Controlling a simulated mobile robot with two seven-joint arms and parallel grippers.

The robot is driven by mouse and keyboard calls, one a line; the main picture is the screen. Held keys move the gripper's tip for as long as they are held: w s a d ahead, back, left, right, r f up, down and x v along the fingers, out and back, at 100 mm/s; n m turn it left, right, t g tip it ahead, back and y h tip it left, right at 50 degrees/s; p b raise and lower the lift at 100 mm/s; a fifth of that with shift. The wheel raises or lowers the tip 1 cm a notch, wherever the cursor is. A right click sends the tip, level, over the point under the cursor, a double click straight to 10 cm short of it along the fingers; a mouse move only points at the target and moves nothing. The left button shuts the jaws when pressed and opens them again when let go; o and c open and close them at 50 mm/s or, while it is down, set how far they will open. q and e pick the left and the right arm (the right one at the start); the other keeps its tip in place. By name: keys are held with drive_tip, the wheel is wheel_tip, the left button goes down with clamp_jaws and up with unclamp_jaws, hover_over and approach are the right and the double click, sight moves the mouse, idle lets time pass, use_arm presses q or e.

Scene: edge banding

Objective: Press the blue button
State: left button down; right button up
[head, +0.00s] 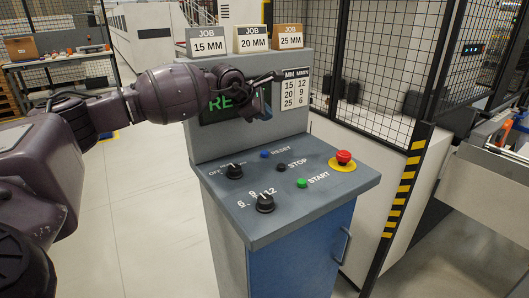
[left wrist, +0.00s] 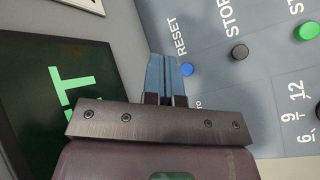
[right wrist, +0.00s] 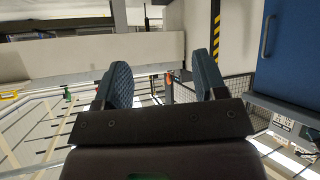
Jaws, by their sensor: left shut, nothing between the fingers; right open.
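The blue button (head: 264,155), labelled RESET, sits on the sloped top of the grey control console (head: 330,190). In the left wrist view the blue button (left wrist: 187,70) shows just to the right of my finger tips. My left gripper (head: 279,76) is in front of the console's upright panel, above the button in the head view. Its blue fingers (left wrist: 166,72) are together with nothing between them; I cannot tell their exact gap to the button. My right gripper (right wrist: 163,82) is open and empty, low beside the console, and out of the head view.
Close to the blue button are a black STOP button (head: 282,167), a green START button (head: 302,183) and two black knobs (head: 265,203). A red emergency button (head: 344,157) is at the right. The screen (head: 215,108) is partly behind my left arm. A mesh fence (head: 385,70) stands behind.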

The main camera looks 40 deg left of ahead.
use_arm(q)
drive_tip(key=shift+f, duration=0.1)
drive_tip(key=b, duration=0.3)
hover_over(265, 153)
wheel_tip(265, 153, down, 8)
drive_tip(key=shift+r, duration=0.1)
drive_tip(key=shift+f, duration=0.4)
use_arm(e)
drive_tip(key=shift+w+a+f, duration=0.25)
drive_tip(key=shift+w+f, duration=0.35)
drive_tip(key=shift+f, duration=0.05)
drive_tip(key=shift+s+f, duration=0.1)
drive_tip(key=shift+s+d+f, duration=0.15)
drive_tip(key=shift+s+f, duration=0.2)
drive_tip(key=shift+s, duration=0.15)
drive_tip(key=shift+w, duration=0.1)
